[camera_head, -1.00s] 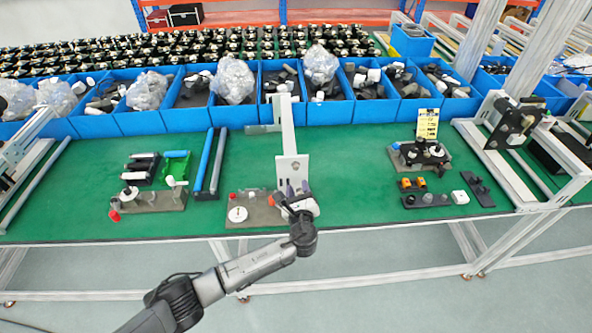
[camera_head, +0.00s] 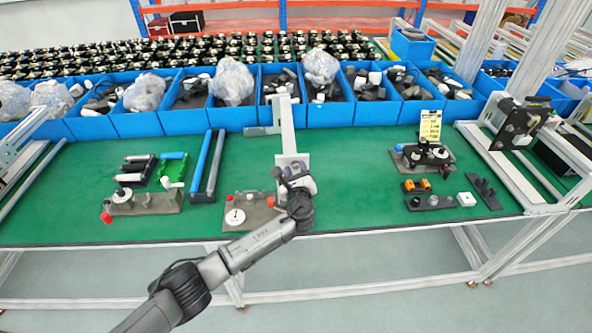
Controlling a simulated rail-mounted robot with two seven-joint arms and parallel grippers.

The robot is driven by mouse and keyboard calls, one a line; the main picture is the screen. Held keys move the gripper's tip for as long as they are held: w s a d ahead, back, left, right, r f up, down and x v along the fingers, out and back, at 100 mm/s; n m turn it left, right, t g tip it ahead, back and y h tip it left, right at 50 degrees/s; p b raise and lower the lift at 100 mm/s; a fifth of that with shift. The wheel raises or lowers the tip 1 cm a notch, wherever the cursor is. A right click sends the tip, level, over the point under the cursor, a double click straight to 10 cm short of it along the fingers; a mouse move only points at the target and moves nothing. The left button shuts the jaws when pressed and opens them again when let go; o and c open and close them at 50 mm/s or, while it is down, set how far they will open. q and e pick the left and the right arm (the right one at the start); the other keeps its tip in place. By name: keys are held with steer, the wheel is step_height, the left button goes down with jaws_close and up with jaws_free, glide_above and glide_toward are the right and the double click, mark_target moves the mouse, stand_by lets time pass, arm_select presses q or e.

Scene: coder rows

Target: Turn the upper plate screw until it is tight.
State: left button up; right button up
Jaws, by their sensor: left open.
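A pale upright bracket (camera_head: 287,128) stands on the bench in the middle, with a pale plate (camera_head: 293,160) at its lower front. My left gripper (camera_head: 285,173) is at the lower part of this plate, in front of it, and is open. The gripper covers the lower plate, so I cannot make out the upper plate screw or whether the fingers touch anything. A grey fixture block (camera_head: 257,212) with a white disc (camera_head: 235,217) lies just below and left of the gripper. My right gripper is not in view.
Blue bins (camera_head: 235,115) with parts line the back. A fixture with a red knob (camera_head: 107,217) stands left, beside blue and grey bars (camera_head: 207,163). More fixtures (camera_head: 423,157) stand right. Green bench top (camera_head: 350,185) is clear between.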

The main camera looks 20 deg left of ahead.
arm_select(q)
steer(key=shift+p, duration=0.35)
stand_by(0.4)
jaws_close()
steer(key=shift+r+p, duration=0.2)
steer(key=shift+p, duration=0.25)
steer(key=m+p, duration=0.7)
steer(key=shift+m+p, duration=0.3)
steer(key=shift+m, duration=0.1)
steer(key=shift+f+m+p, duration=0.15)
steer(key=shift+m+p, duration=0.25)
steer(key=shift+m, duration=0.6)
